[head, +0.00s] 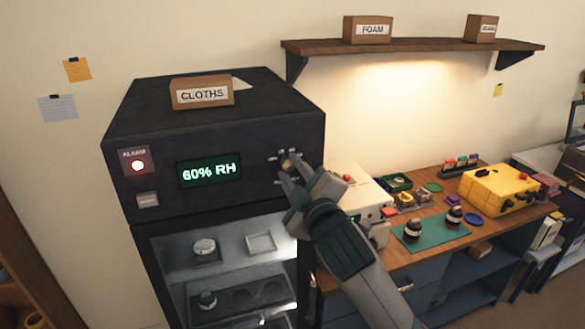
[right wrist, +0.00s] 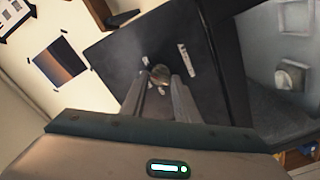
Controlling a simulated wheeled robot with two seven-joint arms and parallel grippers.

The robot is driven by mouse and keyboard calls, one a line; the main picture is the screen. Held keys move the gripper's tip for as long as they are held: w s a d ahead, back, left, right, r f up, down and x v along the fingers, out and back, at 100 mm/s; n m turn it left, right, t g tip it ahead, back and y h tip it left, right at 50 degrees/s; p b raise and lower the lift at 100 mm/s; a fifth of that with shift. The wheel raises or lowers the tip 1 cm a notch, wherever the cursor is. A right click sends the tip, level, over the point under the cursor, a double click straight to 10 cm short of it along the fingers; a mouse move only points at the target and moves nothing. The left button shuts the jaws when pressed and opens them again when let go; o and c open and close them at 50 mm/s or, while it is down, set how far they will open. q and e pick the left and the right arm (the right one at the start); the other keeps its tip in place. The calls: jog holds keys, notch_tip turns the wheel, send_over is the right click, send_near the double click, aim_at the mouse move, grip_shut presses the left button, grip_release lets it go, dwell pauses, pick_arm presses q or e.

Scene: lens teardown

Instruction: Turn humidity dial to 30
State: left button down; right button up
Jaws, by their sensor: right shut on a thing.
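The humidity dial (head: 288,164) is a small brass-coloured knob at the right end of the black cabinet's front panel. My right gripper (head: 287,175) is at the dial, its fingers on either side of it. In the right wrist view the round dial (right wrist: 160,73) shows between the fingertips (right wrist: 161,82), and the gripper is shut on it. The green display (head: 209,171) on the panel reads 60% RH. The marks around the dial are too small to read and partly hidden by the fingers. My left gripper is not in view.
A CLOTHS box (head: 202,93) sits on top of the cabinet. The wooden bench (head: 400,262) to the right holds a yellow box (head: 500,188), a green mat (head: 432,233) and lens parts.

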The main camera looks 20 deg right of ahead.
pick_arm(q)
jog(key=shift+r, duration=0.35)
pick_arm(e)
jog(key=m, duration=0.3)
jog(key=shift+r+m, duration=0.15)
jog(key=shift+m, duration=0.15)
jog(key=o, duration=1)
jog(key=shift+w, duration=0.1)
